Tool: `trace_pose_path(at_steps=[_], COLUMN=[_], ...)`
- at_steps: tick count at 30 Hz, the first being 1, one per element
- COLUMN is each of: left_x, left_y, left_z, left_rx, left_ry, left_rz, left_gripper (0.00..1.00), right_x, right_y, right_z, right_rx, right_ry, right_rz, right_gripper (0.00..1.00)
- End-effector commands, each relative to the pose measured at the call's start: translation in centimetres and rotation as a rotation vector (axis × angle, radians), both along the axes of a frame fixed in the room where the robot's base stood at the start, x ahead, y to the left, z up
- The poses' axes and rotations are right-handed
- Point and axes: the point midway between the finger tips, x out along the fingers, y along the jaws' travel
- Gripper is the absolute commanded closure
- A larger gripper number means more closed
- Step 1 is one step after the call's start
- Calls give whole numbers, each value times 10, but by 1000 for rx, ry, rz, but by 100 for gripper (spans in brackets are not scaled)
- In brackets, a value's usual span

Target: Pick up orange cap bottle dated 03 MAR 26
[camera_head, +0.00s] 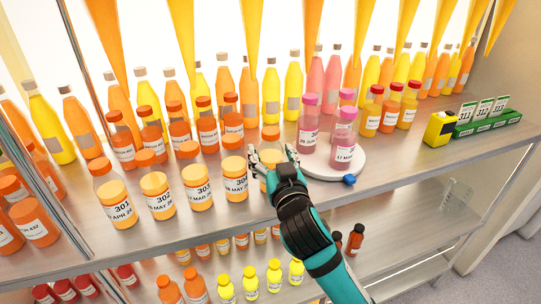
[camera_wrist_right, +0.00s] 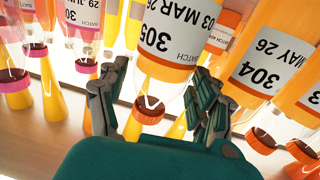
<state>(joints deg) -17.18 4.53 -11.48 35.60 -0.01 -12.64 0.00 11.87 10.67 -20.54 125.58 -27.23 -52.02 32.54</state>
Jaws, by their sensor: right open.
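The bottle labelled 305, dated 03 MAR 26 (camera_wrist_right: 178,38), appears upside down in the right wrist view, with an orange band beside its white label. In the head view its orange cap (camera_head: 270,132) shows above my right gripper, which hides most of its body and label. My right gripper (camera_head: 271,156) is open, with one finger on each side of this bottle. In the wrist view the gripper (camera_wrist_right: 155,98) has its fingers on both sides of the bottle's lower part in the picture; I cannot tell whether they touch it. My left gripper is not in view.
Bottle 304 (camera_head: 234,180) stands close on the left, with bottle 303 (camera_head: 197,190) farther left. A white round turntable (camera_head: 346,167) with pink bottles is close on the right. Taller bottles stand behind. A yellow device (camera_head: 439,128) and green-framed labels (camera_head: 485,125) are farther right.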

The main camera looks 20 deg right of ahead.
Motion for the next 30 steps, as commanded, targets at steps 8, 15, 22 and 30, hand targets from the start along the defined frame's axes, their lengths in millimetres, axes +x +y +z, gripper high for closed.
trace_pose_path(at_steps=[8,15,22,30], left_x=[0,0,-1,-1], left_y=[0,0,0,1], left_z=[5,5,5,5], left_rx=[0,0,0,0], left_ry=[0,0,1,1], left_rz=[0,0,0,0], left_gripper=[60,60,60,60], right_x=[13,13,13,13], right_y=[-1,-1,-1,-1], right_z=[-2,-2,-2,-1], right_rx=[1,1,0,0], right_ry=[1,1,1,-1], right_rz=[0,0,-1,-1], right_gripper=[34,52,82,90])
